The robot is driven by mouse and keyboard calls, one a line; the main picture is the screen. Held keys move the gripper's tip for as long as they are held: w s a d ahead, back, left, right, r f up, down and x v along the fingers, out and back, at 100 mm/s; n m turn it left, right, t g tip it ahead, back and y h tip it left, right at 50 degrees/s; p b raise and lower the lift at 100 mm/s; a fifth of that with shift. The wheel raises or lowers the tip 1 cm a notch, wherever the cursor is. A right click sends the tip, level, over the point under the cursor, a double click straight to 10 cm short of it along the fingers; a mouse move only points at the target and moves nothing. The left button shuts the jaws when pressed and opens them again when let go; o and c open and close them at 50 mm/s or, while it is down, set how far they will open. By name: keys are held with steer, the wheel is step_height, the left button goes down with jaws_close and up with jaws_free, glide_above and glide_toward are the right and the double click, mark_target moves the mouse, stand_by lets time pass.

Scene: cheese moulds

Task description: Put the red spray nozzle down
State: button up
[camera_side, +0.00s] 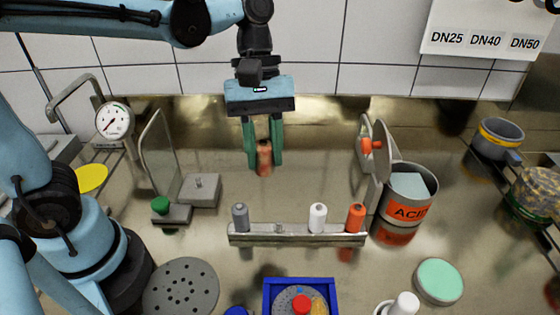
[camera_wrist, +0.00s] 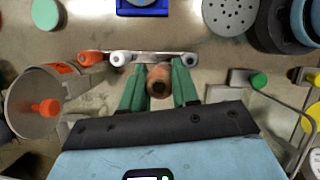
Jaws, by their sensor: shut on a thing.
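My gripper (camera_side: 263,160) points down over the steel worktop behind the nozzle rack, its green fingers shut on a brownish-red nozzle (camera_side: 264,150). The nozzle is upright between the fingertips; I cannot tell whether its lower end touches the worktop. In the wrist view the nozzle (camera_wrist: 158,80) shows end-on between the fingers. The low metal rack (camera_side: 298,237) stands in front of the gripper. It carries a grey nozzle (camera_side: 240,217), a white nozzle (camera_side: 318,217) and an orange nozzle (camera_side: 356,217). A small bare post shows between the grey and white ones.
Right of the rack stands a metal pot labelled ACID (camera_side: 408,190), beside an upright plate with an orange part (camera_side: 371,145). On the left are a grey block (camera_side: 200,190) and a green knob (camera_side: 160,205). A blue tray (camera_side: 268,300) stands in front. Worktop around the gripper is clear.

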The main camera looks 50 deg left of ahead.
steer(key=w+a+m+g+y, duration=0.2)
steer(key=w+a+m+y, duration=0.25)
steer(key=a+m, duration=0.7)
steer(key=m+t+y, duration=0.2)
steer(key=m+t, duration=0.7)
steer(key=m, duration=2.1)
glide_above(406, 191)
steer(key=s, duration=0.4)
step_height(406, 191, down, 5)
steer(key=shift+h, duration=0.35)
steer(key=f, duration=0.4)
steer(key=d+f, duration=0.1)
steer(key=shift+s+f, duration=0.35)
steer(key=shift+f, duration=2.25)
